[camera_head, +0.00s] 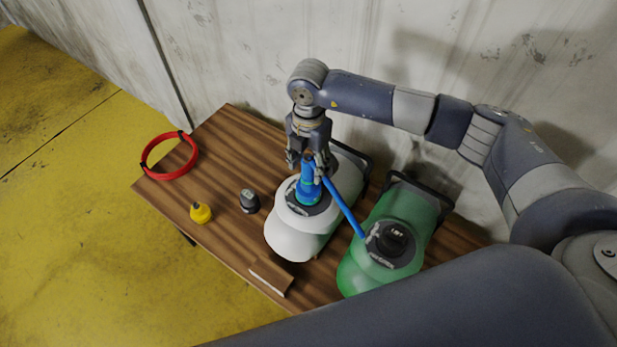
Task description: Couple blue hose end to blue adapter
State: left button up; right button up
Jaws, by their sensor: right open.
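The blue adapter (306,194) stands upright on top of the white canister (292,234). The blue hose (342,207) slants from beside the top of the adapter down to the right, its lower end by the green canister's cap. Its upper end is right at the adapter's top, under my gripper; I cannot tell whether the two are joined. My right gripper (308,162) points down over the adapter, open, with its fingers on either side of the hose end and adapter top. My left gripper is not in view.
The green canister (353,269) with a black cap stands to the right. A red ring-shaped hose (146,166), a yellow cap piece (200,213), a dark cap piece (249,201) and a small block (272,275) lie on the wooden table (222,150). A wall stands close behind.

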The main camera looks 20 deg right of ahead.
jog(key=shift+r, duration=0.1)
notch_tip(320, 180, up, 12)
jog(key=shift+f, duration=0.1)
jog(key=shift+f, duration=0.1)
dwell(0.8)
